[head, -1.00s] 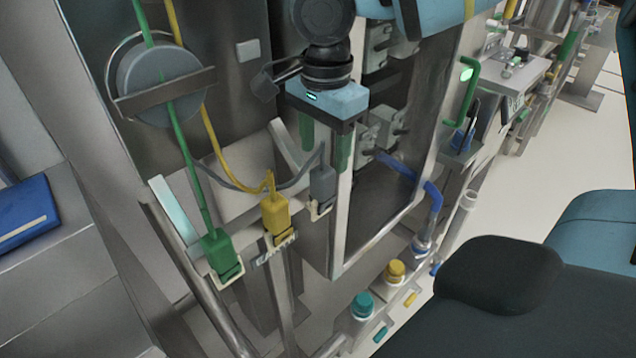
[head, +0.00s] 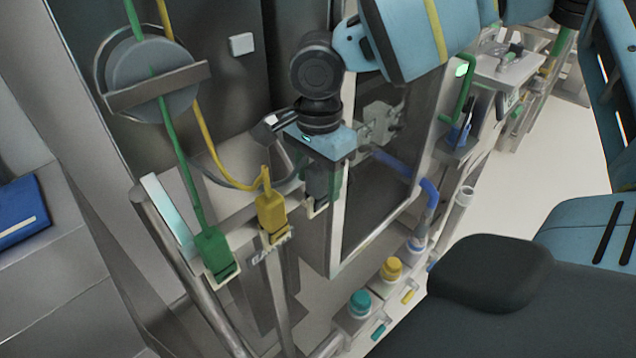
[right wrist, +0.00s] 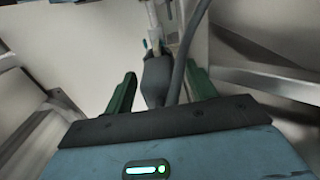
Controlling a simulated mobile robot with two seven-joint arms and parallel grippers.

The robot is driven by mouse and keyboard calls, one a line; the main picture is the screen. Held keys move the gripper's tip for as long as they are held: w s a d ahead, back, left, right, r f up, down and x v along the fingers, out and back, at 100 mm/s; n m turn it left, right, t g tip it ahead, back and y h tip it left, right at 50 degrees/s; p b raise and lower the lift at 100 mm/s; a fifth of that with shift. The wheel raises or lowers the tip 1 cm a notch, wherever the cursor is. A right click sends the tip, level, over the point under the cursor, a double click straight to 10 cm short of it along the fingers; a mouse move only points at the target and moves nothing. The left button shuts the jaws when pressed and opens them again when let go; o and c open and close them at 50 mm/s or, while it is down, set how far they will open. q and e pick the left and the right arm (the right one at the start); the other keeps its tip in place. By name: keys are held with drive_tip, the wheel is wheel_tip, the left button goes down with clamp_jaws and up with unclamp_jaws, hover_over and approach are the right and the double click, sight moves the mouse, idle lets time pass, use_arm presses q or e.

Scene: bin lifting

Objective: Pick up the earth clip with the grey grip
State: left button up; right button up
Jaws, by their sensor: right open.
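The clip with the grey grip (head: 317,184) hangs on the metal rail, right of the clips with the yellow grip (head: 271,213) and green grip (head: 214,251). My right gripper (head: 319,176) has come down over it from above. In the right wrist view the grey grip (right wrist: 157,78) stands between the two green fingers of my right gripper (right wrist: 160,74). The fingers are open, with a gap visible on the left side. A grey cable runs up from the grip, close to the right finger. My left gripper is not in view.
A round cable reel (head: 150,80) with green and yellow cables hangs at the upper left. A metal-framed panel (head: 340,220) stands close to the right of my right gripper. Teal (head: 360,303) and yellow (head: 391,268) knobs sit lower right.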

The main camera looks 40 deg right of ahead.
drive_tip(key=c, duration=0.7)
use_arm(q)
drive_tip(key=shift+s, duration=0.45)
use_arm(e)
clamp_jaws()
drive_tip(key=shift+r, duration=0.15)
drive_tip(key=shift+r, duration=0.55)
wheel_tip(320, 180, up, 6)
drive_tip(key=shift+r+p, duration=0.1)
drive_tip(key=shift+p, duration=0.35)
use_arm(q)
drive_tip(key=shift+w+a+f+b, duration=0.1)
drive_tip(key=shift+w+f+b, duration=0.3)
drive_tip(key=shift+b, duration=0.45)
use_arm(e)
drive_tip(key=s+d, duration=0.1)
drive_tip(key=s, duration=1.7)
drive_tip(key=shift+d+f, duration=0.25)
drive_tip(key=shift+f, duration=0.05)
